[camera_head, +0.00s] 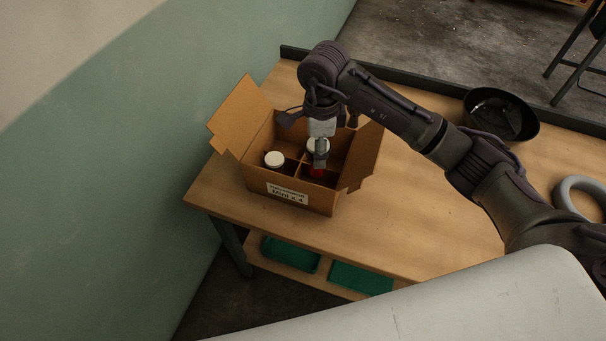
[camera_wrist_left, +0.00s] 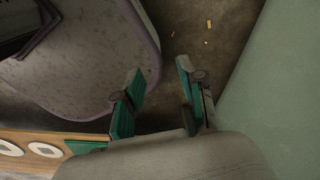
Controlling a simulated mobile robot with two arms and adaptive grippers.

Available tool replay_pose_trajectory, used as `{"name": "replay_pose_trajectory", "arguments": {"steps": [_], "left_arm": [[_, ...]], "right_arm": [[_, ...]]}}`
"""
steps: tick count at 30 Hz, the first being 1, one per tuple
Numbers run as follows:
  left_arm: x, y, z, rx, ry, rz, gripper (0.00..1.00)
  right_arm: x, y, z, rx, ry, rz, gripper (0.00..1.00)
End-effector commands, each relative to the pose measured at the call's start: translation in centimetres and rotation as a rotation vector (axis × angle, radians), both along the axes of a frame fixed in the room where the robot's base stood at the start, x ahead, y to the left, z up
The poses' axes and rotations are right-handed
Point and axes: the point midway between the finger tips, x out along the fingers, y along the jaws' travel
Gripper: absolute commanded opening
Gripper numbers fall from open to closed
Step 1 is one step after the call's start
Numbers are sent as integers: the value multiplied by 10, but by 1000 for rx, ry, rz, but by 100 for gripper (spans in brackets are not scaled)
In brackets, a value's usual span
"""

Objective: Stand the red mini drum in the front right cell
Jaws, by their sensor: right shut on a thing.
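A cardboard box (camera_head: 258,184) with open flaps and divided cells stands on the wooden table. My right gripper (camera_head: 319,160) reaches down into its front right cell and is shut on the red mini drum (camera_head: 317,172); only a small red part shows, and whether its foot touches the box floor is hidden. Another white head (camera_head: 312,144) shows behind my gripper, partly covered. My left gripper (camera_wrist_left: 160,100) is open and empty in the left wrist view, away from the table.
A black bowl (camera_head: 501,114) and a grey ring (camera_head: 582,198) lie on the table to the right. Green trays (camera_head: 290,254) sit on the lower shelf. The box flaps stick up and outward. The table front right of the box is clear.

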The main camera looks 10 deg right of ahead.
Motion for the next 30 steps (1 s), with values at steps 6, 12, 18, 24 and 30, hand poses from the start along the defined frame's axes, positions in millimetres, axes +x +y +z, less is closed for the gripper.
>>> {"name": "replay_pose_trajectory", "arguments": {"steps": [6,12,18,24,30], "left_arm": [[8,0,12,0,-11,0,40],[18,-1,18,-3,-27,-1,40],[17,-1,23,-3,-26,-1,40],[16,-1,26,-3,-24,-1,40],[13,-1,24,-2,-19,-2,40]], "right_arm": [[-1,0,-37,-1,6,-3,20],[0,0,-62,-1,1,-2,20],[-1,0,-82,-1,4,-3,20],[0,0,-101,-1,0,-1,20],[0,-1,-102,-1,-1,-1,20]]}}
